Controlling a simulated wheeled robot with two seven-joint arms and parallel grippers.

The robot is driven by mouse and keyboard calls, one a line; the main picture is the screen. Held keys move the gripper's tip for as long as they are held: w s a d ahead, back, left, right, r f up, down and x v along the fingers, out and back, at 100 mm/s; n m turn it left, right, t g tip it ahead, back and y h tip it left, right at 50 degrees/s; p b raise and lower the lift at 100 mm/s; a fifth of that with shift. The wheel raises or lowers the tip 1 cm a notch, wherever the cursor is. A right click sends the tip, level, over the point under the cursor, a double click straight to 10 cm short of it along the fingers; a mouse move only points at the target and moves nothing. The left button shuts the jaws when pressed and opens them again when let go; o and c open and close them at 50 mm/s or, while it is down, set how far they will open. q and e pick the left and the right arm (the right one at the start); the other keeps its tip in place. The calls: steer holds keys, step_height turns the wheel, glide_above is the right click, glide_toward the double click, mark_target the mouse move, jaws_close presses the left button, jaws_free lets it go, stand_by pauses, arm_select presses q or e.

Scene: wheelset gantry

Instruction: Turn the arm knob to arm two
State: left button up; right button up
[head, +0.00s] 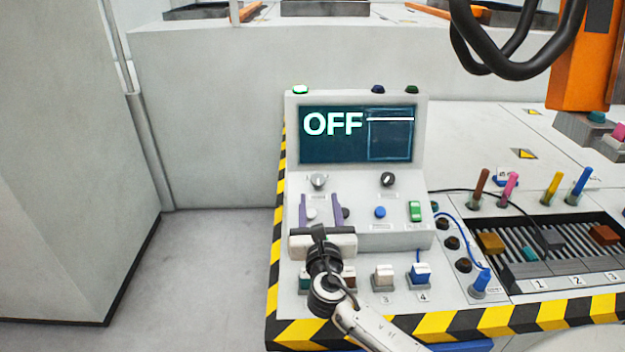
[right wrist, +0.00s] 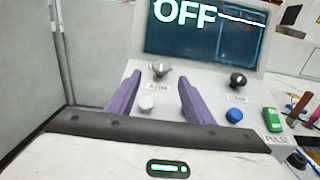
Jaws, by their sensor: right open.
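Two rotary knobs sit on the sloped panel below a screen (head: 335,150) reading "OFF". The silver-grey knob (head: 319,181) is at the left; it also shows in the right wrist view (right wrist: 160,70). The black knob (head: 387,179) is at the right, also in the right wrist view (right wrist: 238,80). A white button (right wrist: 146,103) shows between the fingers. My left gripper is out of view.
A blue button (head: 380,212) and green switch (head: 415,210) lie right of my gripper. Numbered blocks, including a white one (head: 383,276) and blue one (head: 420,273), stand on the lower shelf. A slotted tray (head: 565,268) and an orange machine (head: 583,70) are at the right.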

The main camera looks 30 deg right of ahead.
mark_target(318, 183)
steer(key=x, duration=0.7)
steer(key=shift+w+d, duration=0.25)
steer(key=shift+d, duration=0.1)
steer(key=c, duration=1)
